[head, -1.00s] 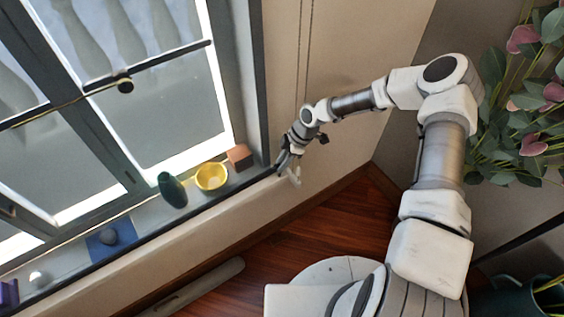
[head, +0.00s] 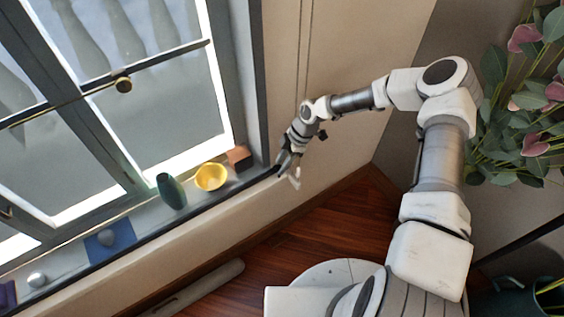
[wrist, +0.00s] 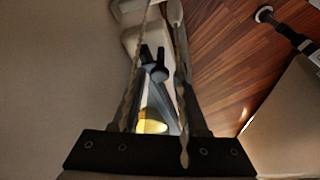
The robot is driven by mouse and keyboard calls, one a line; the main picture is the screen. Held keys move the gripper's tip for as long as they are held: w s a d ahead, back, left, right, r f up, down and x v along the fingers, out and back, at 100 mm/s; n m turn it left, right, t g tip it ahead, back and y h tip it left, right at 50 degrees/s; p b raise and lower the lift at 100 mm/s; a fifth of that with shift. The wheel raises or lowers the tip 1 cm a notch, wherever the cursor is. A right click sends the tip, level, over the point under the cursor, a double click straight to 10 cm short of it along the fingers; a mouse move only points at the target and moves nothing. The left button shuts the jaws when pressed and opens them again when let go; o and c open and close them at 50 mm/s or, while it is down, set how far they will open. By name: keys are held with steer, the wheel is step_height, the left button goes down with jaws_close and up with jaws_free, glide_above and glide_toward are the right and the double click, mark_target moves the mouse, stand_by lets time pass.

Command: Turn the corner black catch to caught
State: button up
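My gripper (head: 282,170) is at the right end of the window sill, beside the window frame's lower corner. In the wrist view its two long fingers (wrist: 160,75) stand apart with a narrow gap between them. A small dark piece with two knobs (wrist: 155,64) shows in that gap and may be the black catch; I cannot tell whether the fingers touch it or how it is turned. In the head view the gripper hides that spot. A small white hook-like piece (head: 295,179) shows just below the gripper.
The sill holds a brown block (head: 239,158), a yellow bowl (head: 211,177), a dark green vase (head: 171,191), a blue square (head: 122,232) and grey balls. A leafy plant (head: 535,90) stands right. Wooden floor (head: 300,235) lies below.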

steer(key=p+v, duration=0.1)
steer(key=v, duration=1.6)
steer(key=shift+r+p, duration=0.2)
steer(key=shift+p, duration=0.15)
